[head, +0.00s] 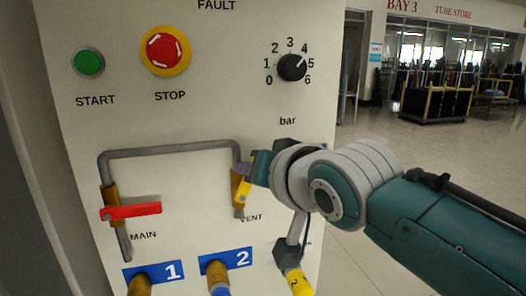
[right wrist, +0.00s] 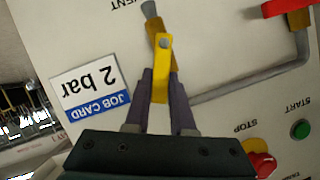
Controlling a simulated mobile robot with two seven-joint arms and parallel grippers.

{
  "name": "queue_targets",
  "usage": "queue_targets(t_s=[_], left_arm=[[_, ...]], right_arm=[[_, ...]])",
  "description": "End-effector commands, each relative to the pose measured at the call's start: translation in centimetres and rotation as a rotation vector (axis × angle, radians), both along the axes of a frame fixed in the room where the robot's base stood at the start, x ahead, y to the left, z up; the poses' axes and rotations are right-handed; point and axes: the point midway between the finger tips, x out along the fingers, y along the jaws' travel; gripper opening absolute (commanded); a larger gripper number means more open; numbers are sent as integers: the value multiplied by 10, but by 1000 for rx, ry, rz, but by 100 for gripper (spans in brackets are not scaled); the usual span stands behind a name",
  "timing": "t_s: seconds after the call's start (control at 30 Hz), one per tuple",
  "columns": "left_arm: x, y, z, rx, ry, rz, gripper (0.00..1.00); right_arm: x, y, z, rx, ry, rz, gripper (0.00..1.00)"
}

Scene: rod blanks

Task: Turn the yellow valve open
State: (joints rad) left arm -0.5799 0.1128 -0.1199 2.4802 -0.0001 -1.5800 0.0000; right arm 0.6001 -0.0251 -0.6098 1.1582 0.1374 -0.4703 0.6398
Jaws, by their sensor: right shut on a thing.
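The yellow valve lever (head: 240,188) is on the right-hand leg of a grey pipe, above the word VENT on the panel. My right gripper (head: 257,172) is shut on it in the head view and covers part of it. In the right wrist view, the yellow lever (right wrist: 163,50) stands between the two fingers of my right gripper (right wrist: 160,76). It lies roughly along its pipe, slightly tilted. My left gripper is not in view.
A red lever (head: 131,211) lies across the MAIN pipe. A green START button (head: 88,63), red STOP button (head: 165,50) and black bar knob (head: 291,67) are above. Numbered hose ports 1 (head: 139,286) and 2 (head: 216,272) are below. A job card (right wrist: 91,90) reads 2 bar.

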Motion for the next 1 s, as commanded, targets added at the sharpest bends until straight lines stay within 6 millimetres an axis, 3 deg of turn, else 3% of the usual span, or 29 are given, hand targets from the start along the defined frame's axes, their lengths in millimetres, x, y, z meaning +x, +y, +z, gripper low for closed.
queue_targets(t_s=[0.1, 0.5, 1.0], left_arm=[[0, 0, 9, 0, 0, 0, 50], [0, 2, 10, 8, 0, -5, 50], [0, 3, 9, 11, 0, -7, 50]], right_arm=[[-2, 6, 5, -91, -30, 2, 0], [-5, 16, 4, -337, -113, 0, 0], [-6, 19, 4, -418, -138, 1, 0]])
